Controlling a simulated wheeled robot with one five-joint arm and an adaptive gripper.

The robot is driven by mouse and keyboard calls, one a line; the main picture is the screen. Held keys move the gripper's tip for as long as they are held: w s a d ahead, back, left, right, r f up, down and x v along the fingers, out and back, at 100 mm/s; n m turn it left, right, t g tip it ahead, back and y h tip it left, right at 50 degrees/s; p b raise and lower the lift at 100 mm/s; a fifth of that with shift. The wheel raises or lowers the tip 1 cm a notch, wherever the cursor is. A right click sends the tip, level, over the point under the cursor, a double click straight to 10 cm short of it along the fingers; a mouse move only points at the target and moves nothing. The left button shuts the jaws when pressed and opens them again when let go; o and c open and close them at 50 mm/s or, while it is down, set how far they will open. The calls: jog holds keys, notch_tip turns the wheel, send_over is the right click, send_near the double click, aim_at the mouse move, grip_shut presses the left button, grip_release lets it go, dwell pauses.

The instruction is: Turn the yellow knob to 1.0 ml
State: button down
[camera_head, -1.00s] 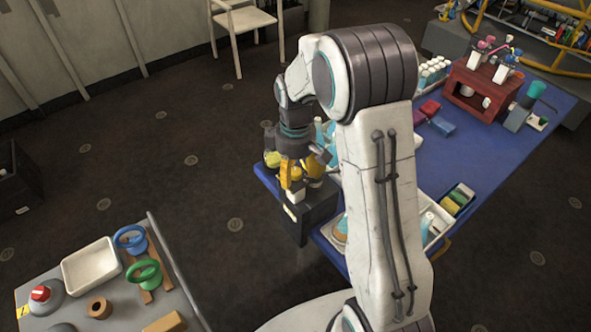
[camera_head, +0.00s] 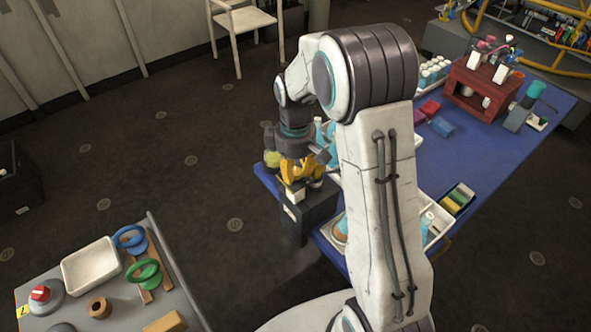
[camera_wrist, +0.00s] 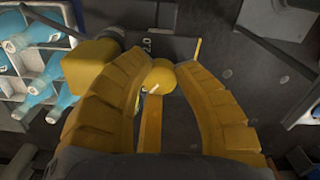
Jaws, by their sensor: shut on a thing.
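The yellow knob (camera_wrist: 161,76) sits between the yellow fingers of my gripper (camera_wrist: 162,80) in the wrist view. The fingers are shut on it. A short white mark (camera_wrist: 154,89) shows on its near edge, pointing down and left. Beyond it a dark face carries a printed "2.0" (camera_wrist: 150,43); other scale figures are not readable. In the head view my gripper (camera_head: 300,170) is over the dark box (camera_head: 318,213) with a small white part (camera_head: 295,194), at the blue table's left corner. The knob cannot be made out there behind the fingers.
A yellow block-like part (camera_wrist: 90,66) is close beside the left finger. A white rack of blue bottles (camera_wrist: 25,105) lies left of it. A flask with yellow-green liquid (camera_head: 271,159) stands behind my gripper. A grey table (camera_head: 110,290) is at lower left, with open floor between.

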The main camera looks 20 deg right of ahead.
aim_at(295, 171)
jog(key=m+b, duration=0.1)
jog(key=m, duration=0.3)
jog(key=shift+f, duration=0.1)
jog(key=shift+s+m, duration=0.1)
jog(key=shift+m, duration=1.8)
jog(key=c, duration=0.9)
grip_release()
notch_tip(295, 171, up, 12)
